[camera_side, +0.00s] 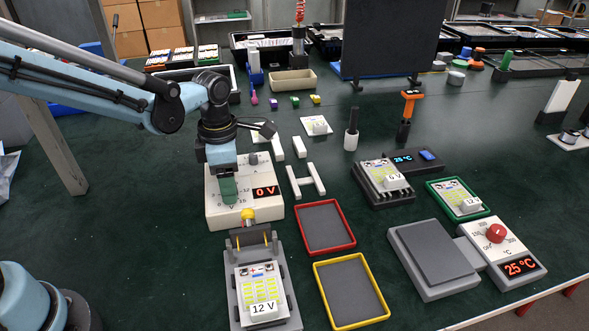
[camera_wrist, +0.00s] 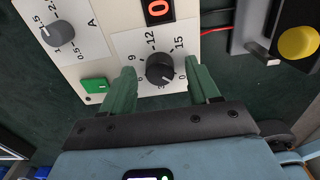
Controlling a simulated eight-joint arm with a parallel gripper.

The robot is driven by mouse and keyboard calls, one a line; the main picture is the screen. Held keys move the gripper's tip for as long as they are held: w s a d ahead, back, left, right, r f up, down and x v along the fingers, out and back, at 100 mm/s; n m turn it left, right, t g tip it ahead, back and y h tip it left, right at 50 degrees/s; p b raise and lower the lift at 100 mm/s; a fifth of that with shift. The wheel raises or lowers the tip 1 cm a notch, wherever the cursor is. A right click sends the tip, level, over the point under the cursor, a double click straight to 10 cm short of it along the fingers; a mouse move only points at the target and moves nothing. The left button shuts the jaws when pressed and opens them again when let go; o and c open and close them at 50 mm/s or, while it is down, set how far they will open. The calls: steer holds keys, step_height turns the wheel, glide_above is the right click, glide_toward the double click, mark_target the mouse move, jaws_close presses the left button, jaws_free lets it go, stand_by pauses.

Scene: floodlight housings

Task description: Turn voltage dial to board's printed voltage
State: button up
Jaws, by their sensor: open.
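The white power supply (camera_side: 217,215) stands below my gripper, its red display (camera_side: 265,191) reading 0 V. In the wrist view its black voltage dial (camera_wrist: 160,68) sits between the green fingers of my gripper (camera_wrist: 163,77), with a gap on each side. The scale shows 9, 12 and 15; its lower numbers are partly hidden. The dial's white mark appears to point toward the lower right. My gripper (camera_side: 229,190) is open and empty. A board (camera_side: 262,289) printed 12 V lies in the grey fixture (camera_side: 291,322) in front of the supply.
The supply also has an A dial (camera_wrist: 57,33) and a green button (camera_wrist: 94,85). A yellow knob (camera_side: 248,214) sits at the fixture's back. Red (camera_side: 352,239) and yellow (camera_side: 384,300) trays lie to the right. A heater unit with a red dial (camera_side: 495,233) stands farther right.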

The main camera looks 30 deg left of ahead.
steer(key=shift+c, duration=0.4)
steer(key=c, duration=1)
steer(key=shift+o, duration=0.2)
steer(key=shift+m, duration=0.3)
